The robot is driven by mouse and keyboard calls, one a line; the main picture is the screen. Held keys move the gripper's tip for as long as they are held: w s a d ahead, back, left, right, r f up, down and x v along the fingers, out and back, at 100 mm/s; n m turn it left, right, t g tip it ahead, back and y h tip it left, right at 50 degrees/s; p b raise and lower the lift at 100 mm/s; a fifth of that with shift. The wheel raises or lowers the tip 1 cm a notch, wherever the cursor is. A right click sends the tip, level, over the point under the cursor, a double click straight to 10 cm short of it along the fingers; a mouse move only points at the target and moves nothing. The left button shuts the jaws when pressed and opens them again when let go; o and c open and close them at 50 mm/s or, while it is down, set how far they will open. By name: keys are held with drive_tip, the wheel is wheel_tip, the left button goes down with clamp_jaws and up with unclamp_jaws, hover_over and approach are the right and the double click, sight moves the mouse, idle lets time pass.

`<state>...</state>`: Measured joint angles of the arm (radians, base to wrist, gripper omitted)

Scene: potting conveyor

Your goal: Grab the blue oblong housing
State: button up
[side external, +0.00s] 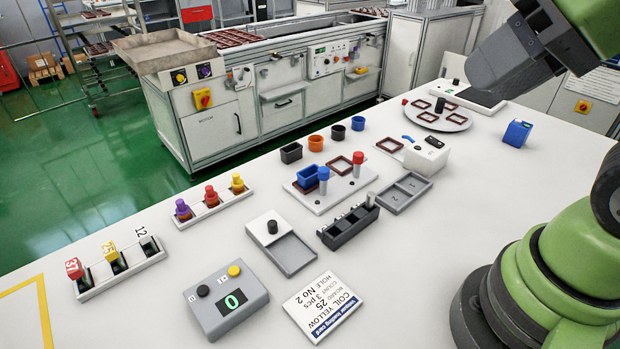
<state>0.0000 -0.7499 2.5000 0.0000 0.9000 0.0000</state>
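The blue oblong housing (308,177) sits on a white plate (318,206) near the middle of the table. A brown square frame lies beside it on the plate, and a blue-capped peg stands just in front of it. The dark grey end of my arm, with my gripper (490,85), is at the upper right, high over the table and well away from the housing. Its fingers cannot be made out, so whether it is open or shut is unclear.
A black oblong housing (291,153) and orange, black and blue round cups stand in a row behind the plate. A red-capped peg (357,160) stands upright on the plate. A black slotted rack (350,228) and grey tray (404,193) are close by. A blue box (517,133) stands at right.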

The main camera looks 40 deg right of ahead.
drive_tip(key=shift+c, duration=1.3)
drive_tip(key=n+g+h, duration=0.2)
drive_tip(key=n+g, duration=0.5)
drive_tip(key=n, duration=1.5)
hover_over(306, 169)
drive_tip(key=f, duration=2.2)
drive_tip(key=shift+s+d+f, duration=0.1)
drive_tip(key=shift+d+f, duration=0.3)
drive_tip(key=shift+a+f, duration=0.2)
drive_tip(key=shift+f, duration=1.35)
drive_tip(key=shift+a+f, duration=0.15)
drive_tip(key=shift+f, duration=1.35)
clamp_jaws()
